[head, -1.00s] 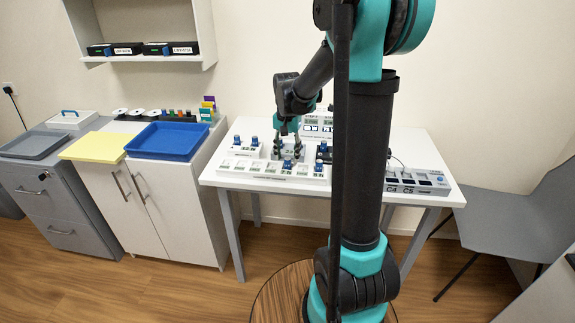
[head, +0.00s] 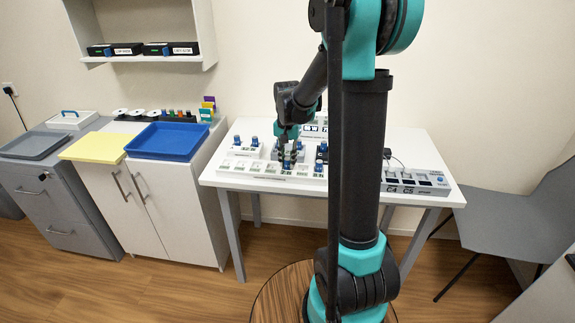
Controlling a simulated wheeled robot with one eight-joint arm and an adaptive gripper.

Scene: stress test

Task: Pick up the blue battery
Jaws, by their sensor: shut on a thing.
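My gripper (head: 290,161) is low over the middle of the white table (head: 225,175). Its dark fingers are shut on a small item, seemingly the blue battery, at the front tray. The fingers hide most of that item, so its colour and hold are hard to see. Other small blue-topped pieces stand close by, two at the left (head: 254,141) and two just right of the gripper (head: 318,165).
A white tray with several slots (head: 240,168) runs along the table front. A grey slotted box (head: 415,182) stands at the table's right. A blue tray (head: 167,141) and a yellow sheet (head: 98,147) lie on the left cabinet. My arm hides part of the table.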

